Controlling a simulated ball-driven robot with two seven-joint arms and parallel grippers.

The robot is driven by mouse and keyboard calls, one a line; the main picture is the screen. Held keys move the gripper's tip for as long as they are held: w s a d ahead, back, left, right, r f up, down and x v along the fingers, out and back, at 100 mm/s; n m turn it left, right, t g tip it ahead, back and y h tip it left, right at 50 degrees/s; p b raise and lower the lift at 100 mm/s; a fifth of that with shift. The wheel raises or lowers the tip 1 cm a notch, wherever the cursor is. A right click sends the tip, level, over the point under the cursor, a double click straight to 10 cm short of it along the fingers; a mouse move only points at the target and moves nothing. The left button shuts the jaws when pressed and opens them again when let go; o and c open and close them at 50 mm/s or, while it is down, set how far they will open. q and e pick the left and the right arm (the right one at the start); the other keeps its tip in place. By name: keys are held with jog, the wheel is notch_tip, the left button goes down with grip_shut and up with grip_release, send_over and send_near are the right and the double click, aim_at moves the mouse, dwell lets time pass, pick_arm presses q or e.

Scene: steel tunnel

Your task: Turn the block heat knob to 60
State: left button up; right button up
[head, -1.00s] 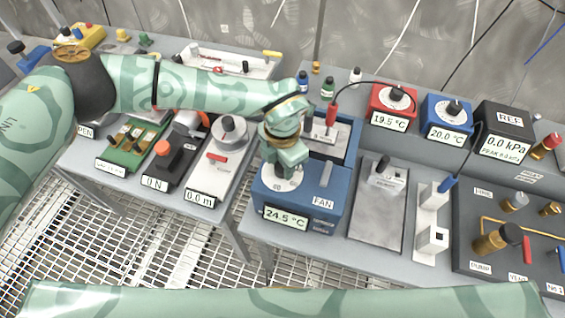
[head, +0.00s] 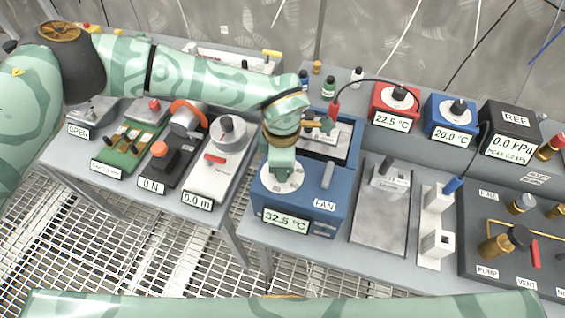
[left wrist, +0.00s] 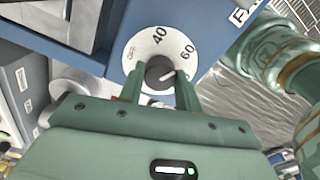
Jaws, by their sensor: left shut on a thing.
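The blue heater box (head: 310,205) stands on the bench, with a FAN label and a display (head: 286,220) reading 32.5 °C. Its block heat knob (left wrist: 160,71) is a dark round knob on a white dial (left wrist: 132,50) marked OFF, 40 and 60. My left gripper (head: 281,175) points down over this dial and hides the knob in the head view. In the left wrist view the two fingers (left wrist: 161,84) are shut on the knob's sides. The knob's pale mark points to the right, near the 60 side. My right gripper is out of view.
A FAN lever (head: 327,176) stands beside the dial. Behind are a red box (head: 394,106) reading 22.5 °C and a blue box (head: 446,116) reading 20.0 °C. A metal plate (head: 380,225) lies to the right.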

pick_arm(q)
jog(key=shift+w+r, duration=0.1)
dwell(0.4)
jog(key=o, duration=1)
jog(key=shift+c, duration=0.2)
notch_tip(320, 180, up, 16)
jog(key=shift+r+p, duration=0.15)
jog(key=shift+p, duration=0.2)
